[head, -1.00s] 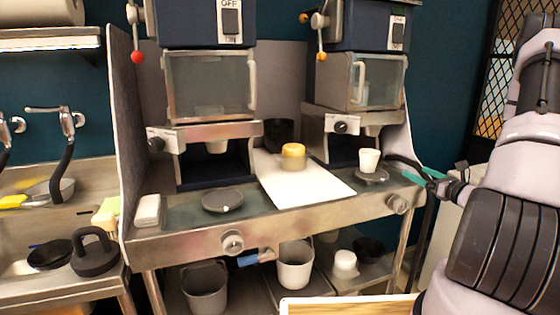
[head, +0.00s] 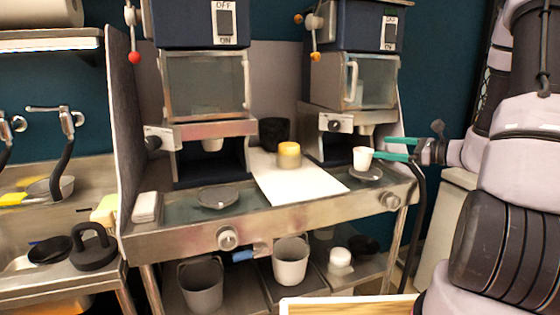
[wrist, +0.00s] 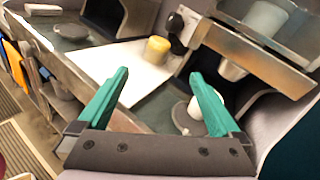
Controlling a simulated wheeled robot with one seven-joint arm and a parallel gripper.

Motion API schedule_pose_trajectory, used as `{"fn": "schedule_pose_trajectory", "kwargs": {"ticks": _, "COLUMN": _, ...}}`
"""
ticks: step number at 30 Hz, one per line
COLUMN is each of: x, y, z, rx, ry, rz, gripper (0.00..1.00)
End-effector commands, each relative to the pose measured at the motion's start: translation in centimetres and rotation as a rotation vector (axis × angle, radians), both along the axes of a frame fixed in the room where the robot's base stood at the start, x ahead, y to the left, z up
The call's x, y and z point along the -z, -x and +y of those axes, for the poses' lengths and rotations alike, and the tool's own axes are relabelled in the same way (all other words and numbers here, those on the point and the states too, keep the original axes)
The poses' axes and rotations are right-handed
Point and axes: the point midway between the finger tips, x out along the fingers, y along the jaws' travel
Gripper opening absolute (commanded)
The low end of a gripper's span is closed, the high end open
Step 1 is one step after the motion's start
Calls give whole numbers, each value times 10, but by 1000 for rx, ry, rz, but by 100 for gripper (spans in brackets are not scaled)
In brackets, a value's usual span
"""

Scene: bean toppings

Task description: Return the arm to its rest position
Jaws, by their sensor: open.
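My gripper (head: 382,148) is open, with two teal fingers, at the right end of the steel counter. It also shows in the wrist view (wrist: 158,75), with nothing gripped between its fingers. A small white cup (head: 362,158) stands upright on a dark round plate (head: 372,175) under the right machine. In the head view the lower fingertip overlaps the cup's right edge; I cannot tell if they touch. In the wrist view the right finger partly hides the cup (wrist: 194,127).
Two machines with clear-fronted hoppers (head: 205,82) (head: 370,80) stand over the counter. A yellow-topped container (head: 289,155) stands on a white board (head: 300,185). Another dark plate (head: 218,197) lies left. Buckets (head: 291,262) stand on the lower shelf.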

Motion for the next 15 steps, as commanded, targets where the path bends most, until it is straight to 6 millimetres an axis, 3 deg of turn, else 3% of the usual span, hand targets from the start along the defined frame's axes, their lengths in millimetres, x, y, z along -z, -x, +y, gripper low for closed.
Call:
{"fn": "schedule_pose_trajectory", "kwargs": {"ticks": 1, "x": -15, "y": 9, "z": 19, "rx": -74, "ry": 59, "rz": -19, "gripper": 100}}
{"fn": "schedule_pose_trajectory", "kwargs": {"ticks": 6, "x": -49, "y": 60, "z": 76, "rx": -344, "ry": 314, "rz": -72, "gripper": 100}}
{"fn": "schedule_pose_trajectory", "kwargs": {"ticks": 10, "x": -65, "y": 102, "z": 103, "rx": -518, "ry": 537, "rz": -126, "gripper": 100}}
{"fn": "schedule_pose_trajectory", "kwargs": {"ticks": 15, "x": -82, "y": 152, "z": 115, "rx": -691, "ry": 853, "rz": -221, "gripper": 100}}
